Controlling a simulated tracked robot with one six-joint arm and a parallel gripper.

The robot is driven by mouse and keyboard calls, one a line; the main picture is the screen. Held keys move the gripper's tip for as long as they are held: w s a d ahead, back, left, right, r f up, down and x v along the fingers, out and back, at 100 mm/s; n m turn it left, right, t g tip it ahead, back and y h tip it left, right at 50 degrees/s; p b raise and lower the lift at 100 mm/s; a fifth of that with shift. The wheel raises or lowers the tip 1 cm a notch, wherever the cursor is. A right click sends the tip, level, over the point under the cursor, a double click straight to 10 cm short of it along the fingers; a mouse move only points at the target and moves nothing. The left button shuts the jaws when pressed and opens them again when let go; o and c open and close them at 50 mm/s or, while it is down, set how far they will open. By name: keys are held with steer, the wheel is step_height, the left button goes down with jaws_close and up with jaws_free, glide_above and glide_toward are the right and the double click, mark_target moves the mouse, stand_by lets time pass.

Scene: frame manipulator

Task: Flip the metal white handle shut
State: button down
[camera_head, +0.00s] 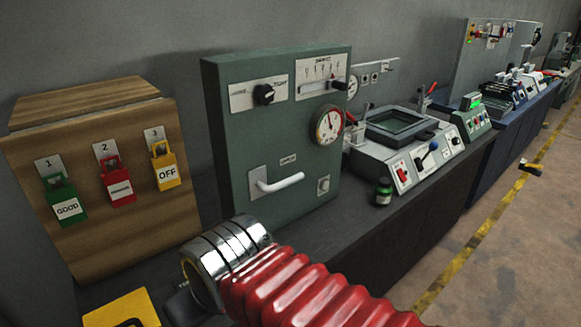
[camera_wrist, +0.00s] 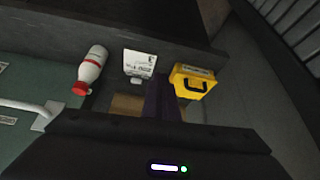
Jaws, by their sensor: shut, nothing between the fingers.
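The white metal handle (camera_head: 280,183) is a bar on a light mounting plate (camera_head: 256,188), low on the front of the green panel box (camera_head: 225,125). In the head view it runs from the plate to the right, tilted slightly up. In the wrist view the handle (camera_wrist: 22,106) shows at the left edge, partly cut off. My gripper (camera_wrist: 163,90) shows in the wrist view as dark fingers, shut and empty. It is to the side of the handle and apart from it.
The wrist view shows a white bottle with a red cap (camera_wrist: 90,70), a white card (camera_wrist: 139,61) and a yellow case (camera_wrist: 194,80).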

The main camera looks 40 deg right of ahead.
steer(key=w+d+r+m, duration=0.1)
steer(key=w+d+r, duration=0.45)
steer(key=d, duration=0.25)
steer(key=w+d+r, duration=0.5)
steer(key=w+d, duration=0.1)
steer(key=d, duration=0.2)
steer(key=d+r, duration=0.2)
steer(key=d, duration=0.9)
steer(key=d+r+t, duration=0.1)
steer(key=d+r, duration=0.2)
steer(key=d, duration=0.9)
steer(key=shift+w+h, duration=0.4)
steer(key=shift+w, duration=0.05)
steer(key=shift+f, duration=0.1)
